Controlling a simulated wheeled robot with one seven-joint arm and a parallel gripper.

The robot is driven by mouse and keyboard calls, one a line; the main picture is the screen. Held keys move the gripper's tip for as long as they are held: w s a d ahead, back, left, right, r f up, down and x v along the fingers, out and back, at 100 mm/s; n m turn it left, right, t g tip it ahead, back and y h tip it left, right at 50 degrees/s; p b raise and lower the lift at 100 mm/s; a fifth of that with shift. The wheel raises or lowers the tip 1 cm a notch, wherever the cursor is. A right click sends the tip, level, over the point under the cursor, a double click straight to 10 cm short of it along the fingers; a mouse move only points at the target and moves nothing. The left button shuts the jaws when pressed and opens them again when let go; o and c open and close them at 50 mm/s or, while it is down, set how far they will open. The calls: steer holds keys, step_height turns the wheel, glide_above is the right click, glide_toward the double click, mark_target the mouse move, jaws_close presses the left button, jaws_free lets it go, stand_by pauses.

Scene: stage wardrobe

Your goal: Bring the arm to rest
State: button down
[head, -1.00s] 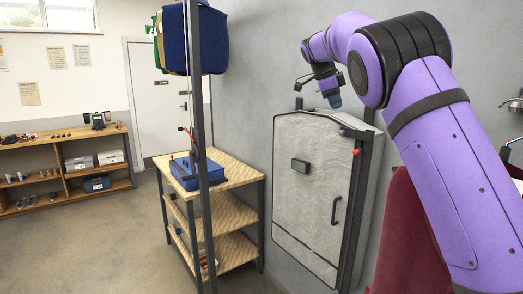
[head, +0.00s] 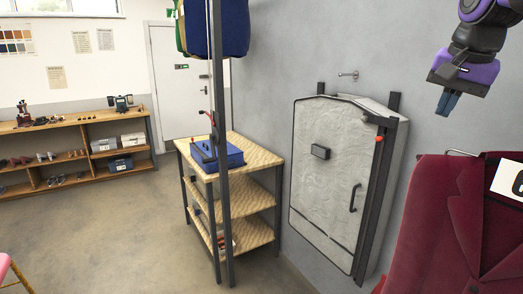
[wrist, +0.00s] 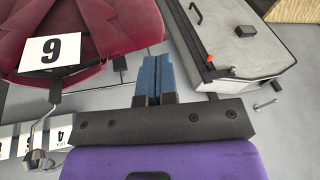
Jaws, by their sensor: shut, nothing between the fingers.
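My gripper (head: 447,103) hangs at the upper right of the head view, with its blue fingers pointing down. In the wrist view its two fingers (wrist: 157,65) are together with nothing between them. It is in the air above a maroon jacket (head: 440,225) and to the right of a grey-white wall cabinet (head: 325,185). Only the end of my purple arm shows in the head view; the rest is out of frame.
The jacket, also in the wrist view (wrist: 110,30), carries a white number card (wrist: 52,50). More number cards (wrist: 60,133) hang by a metal hook. A wooden shelf rack (head: 262,160) with a blue case (head: 228,158) stands left. Open floor (head: 110,235) lies farther left.

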steer(key=s+a+f+n, duration=0.2)
steer(key=s+f+n, duration=0.2)
steer(key=s, duration=0.5)
steer(key=s+a+f+n+t, duration=0.1)
steer(key=s+f+n, duration=0.3)
steer(key=s, duration=0.5)
step_height(320, 180, down, 3)
steer(key=shift+s+a+r, duration=0.1)
steer(key=shift+s+a, duration=0.2)
steer(key=shift+a, duration=0.4)
